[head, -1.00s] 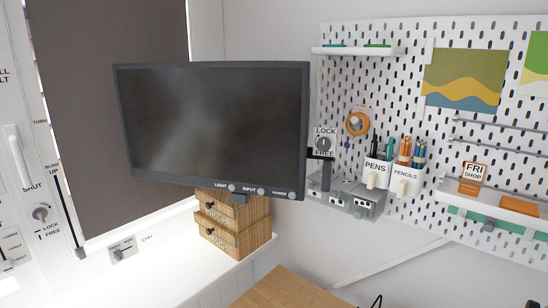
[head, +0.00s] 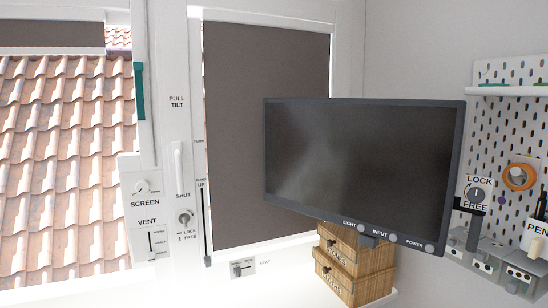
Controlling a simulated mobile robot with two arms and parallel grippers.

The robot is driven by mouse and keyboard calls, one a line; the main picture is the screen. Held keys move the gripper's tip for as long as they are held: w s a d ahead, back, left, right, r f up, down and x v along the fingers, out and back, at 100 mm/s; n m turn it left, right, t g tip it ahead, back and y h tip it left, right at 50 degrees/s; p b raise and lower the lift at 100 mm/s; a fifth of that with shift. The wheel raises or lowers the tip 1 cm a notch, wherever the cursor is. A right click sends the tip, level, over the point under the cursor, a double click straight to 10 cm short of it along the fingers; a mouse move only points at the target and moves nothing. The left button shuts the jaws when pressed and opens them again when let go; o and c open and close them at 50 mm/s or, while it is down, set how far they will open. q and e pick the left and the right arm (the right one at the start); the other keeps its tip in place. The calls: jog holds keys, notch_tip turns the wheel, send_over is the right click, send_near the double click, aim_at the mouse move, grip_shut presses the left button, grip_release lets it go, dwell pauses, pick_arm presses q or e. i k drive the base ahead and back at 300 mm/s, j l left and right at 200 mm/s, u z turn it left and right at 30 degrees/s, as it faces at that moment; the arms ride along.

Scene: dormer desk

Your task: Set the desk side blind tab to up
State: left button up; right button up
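The dark grey-brown blind (head: 240,120) covers the window pane behind the monitor and hangs down nearly to the bottom of the frame. Left of it, on the white window frame, a thin vertical dark track runs down below a small label that reads UP. A small dark tab (head: 207,261) sits at the low end of this track. Neither of my grippers shows in the head view.
The monitor (head: 360,160) stands in front of the blind's right part. Left of the track are the window handle (head: 179,168), a lock knob (head: 185,217) and the screen knob (head: 141,187). A wooden drawer box (head: 345,270) stands below the monitor. A small switch plate (head: 242,268) is near the tab.

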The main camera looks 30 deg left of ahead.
aim_at(207, 261)
jog(key=j+u, duration=0.1)
jog(key=u, duration=0.3)
jog(key=j+u, duration=0.1)
jog(key=u, duration=0.25)
jog(key=j+u, duration=0.15)
jog(key=u, duration=0.25)
jog(key=k, duration=0.05)
